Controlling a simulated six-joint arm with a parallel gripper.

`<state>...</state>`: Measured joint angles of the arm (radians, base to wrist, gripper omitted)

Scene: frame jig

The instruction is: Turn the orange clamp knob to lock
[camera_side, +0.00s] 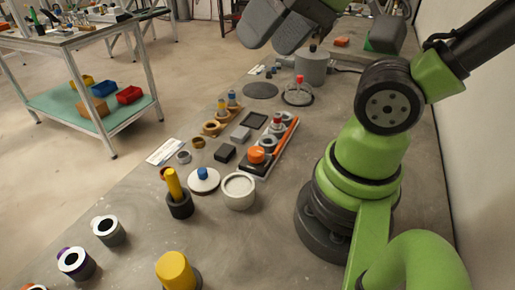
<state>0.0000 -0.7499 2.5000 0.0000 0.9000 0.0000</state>
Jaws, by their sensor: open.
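The orange clamp knob (256,154) is a short round cap on a dark block, at the near end of the frame jig (250,170) in the middle of the bench. An orange bar (283,139) runs along the jig's right side, and a red-topped part (277,122) stands farther back on it. The angle does not show which way the knob is turned. My gripper (268,45) is at the top of the picture, its two grey fingers partly cut off by the edge. It is open, with nothing visible in it, and well apart from the knob.
A white cup (238,190) and a blue-topped white disc (203,180) stand just nearer than the jig. A black block (224,153) and several small rings lie left of it. A yellow cylinder (174,185) stands nearer left. A grey cylinder (312,68) is behind.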

